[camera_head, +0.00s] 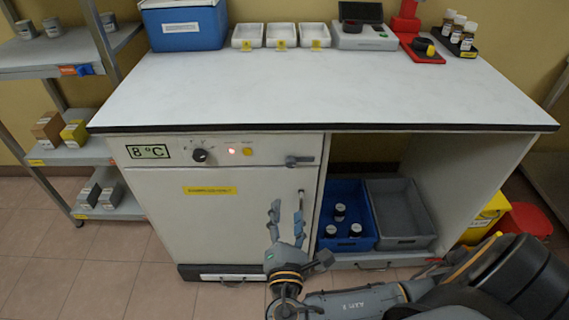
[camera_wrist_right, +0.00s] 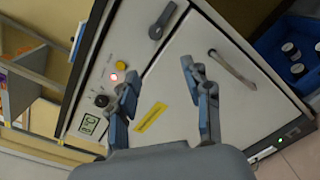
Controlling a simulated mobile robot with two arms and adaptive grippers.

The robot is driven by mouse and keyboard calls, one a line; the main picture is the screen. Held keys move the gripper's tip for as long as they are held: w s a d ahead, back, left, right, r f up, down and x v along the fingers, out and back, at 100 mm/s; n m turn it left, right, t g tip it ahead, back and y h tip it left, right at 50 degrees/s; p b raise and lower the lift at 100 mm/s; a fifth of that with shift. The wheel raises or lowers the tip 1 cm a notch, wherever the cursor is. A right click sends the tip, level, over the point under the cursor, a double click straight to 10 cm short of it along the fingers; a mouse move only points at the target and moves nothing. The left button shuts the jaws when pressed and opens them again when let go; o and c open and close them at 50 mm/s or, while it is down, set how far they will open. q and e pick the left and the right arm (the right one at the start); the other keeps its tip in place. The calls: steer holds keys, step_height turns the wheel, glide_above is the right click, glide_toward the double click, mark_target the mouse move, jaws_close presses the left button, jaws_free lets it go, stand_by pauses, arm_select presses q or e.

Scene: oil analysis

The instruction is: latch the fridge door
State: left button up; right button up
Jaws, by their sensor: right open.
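The white fridge (camera_head: 222,225) stands under the left part of the counter. Its door looks closed, roughly flush with the front. A grey latch (camera_head: 298,160) sits at the upper right of the front, above the door's upright bar handle (camera_head: 300,205). In the right wrist view the latch (camera_wrist_right: 165,20) is at the top and the handle (camera_wrist_right: 232,68) lies to the right of my fingers. My right gripper (camera_head: 287,215) is open and empty in front of the door, below the latch and near the handle. It also shows in the wrist view (camera_wrist_right: 160,75). My left gripper is out of view.
The control panel has a knob (camera_head: 200,155), a lit red lamp (camera_head: 232,151) and a yellow button (camera_head: 248,152). Right of the fridge, a blue crate (camera_head: 362,205) with dark-capped bottles stands beside a grey crate (camera_head: 405,215). The counter's front (camera_head: 330,95) is clear.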

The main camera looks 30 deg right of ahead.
mark_target(290, 166)
steer(key=x, duration=0.8)
steer(key=r+b+x, duration=0.1)
steer(key=x, duration=0.4)
steer(key=shift+s+d+r, duration=0.1)
steer(key=shift+d, duration=0.2)
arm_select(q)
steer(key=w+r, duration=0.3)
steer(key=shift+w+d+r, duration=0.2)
arm_select(e)
steer(key=shift+w, duration=0.2)
steer(key=c, duration=0.9)
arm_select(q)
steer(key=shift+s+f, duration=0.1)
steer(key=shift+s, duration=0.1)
arm_select(e)
jaws_close()
